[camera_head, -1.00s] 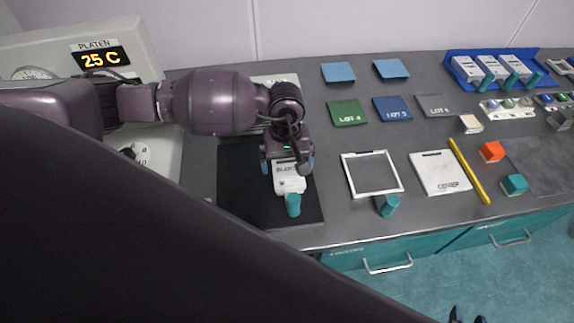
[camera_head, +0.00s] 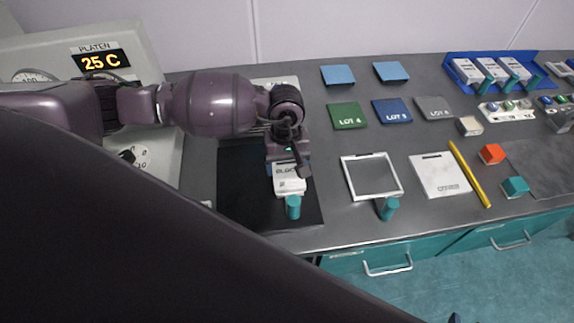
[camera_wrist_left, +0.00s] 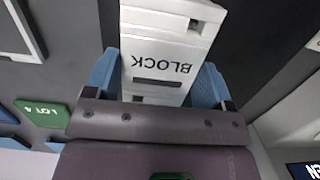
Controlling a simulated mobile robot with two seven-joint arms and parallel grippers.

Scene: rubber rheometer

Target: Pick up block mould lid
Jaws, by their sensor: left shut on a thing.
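The block mould lid (camera_head: 289,180) is a white block marked "BLOCK" with a teal handle (camera_head: 293,208) at its front end. It is over the black mat (camera_head: 245,190) at the left of the bench. My left gripper (camera_head: 287,162) is at its rear end. In the left wrist view, the blue fingers (camera_wrist_left: 158,85) are on both sides of the white block (camera_wrist_left: 165,50), shut on it. I cannot tell whether the block rests on the mat or is slightly raised. My right gripper does not show.
A yellow rod (camera_head: 469,174) and orange block (camera_head: 492,154) lie beyond. Coloured lot sheets, including green (camera_head: 347,115), are behind. The platen display (camera_head: 101,59) reads 25 C.

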